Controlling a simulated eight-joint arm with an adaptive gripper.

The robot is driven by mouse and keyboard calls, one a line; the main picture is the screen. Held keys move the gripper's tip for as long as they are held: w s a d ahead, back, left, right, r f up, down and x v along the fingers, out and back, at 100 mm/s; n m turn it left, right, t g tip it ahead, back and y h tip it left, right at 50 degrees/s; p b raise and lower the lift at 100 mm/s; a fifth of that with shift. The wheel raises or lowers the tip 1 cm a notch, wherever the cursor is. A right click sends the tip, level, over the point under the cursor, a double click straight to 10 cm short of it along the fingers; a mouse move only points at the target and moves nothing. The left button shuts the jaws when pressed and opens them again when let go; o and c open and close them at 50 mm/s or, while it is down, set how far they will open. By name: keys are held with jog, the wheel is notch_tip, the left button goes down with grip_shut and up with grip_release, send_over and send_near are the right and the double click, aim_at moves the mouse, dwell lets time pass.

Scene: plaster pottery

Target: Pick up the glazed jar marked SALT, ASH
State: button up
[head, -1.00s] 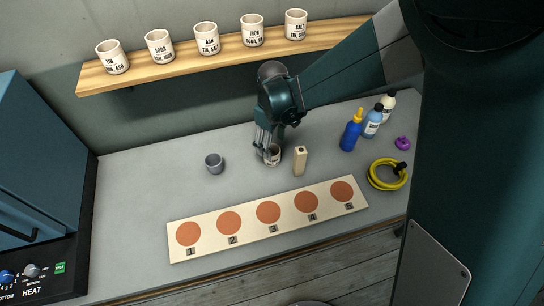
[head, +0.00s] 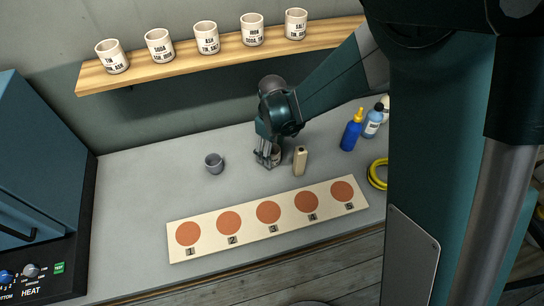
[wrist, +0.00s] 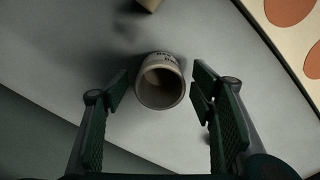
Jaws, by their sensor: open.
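A small pale jar stands on the worktop, partly hidden by my gripper in the head view (head: 276,155). In the wrist view the jar (wrist: 160,84) shows its open mouth and dark lettering on its far side, too small to read. My gripper (head: 267,159) is low over the worktop at the jar. In the wrist view my gripper (wrist: 160,92) is open, with one finger on each side of the jar and a visible gap at both sides. I cannot tell from the lettering whether this jar reads SALT, ASH.
A beige block (head: 300,161) stands close to the jar's right. A grey cup (head: 214,164) is to the left. A board with numbered orange discs (head: 250,239) lies in front. Bottles (head: 351,134) stand at right. A wall shelf (head: 184,68) holds several labelled jars.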

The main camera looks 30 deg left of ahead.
jog(key=shift+f, duration=0.4)
jog(key=c, duration=1)
jog(key=shift+r, duration=0.1)
jog(key=shift+r+p, duration=0.35)
jog(key=shift+r, duration=4.6)
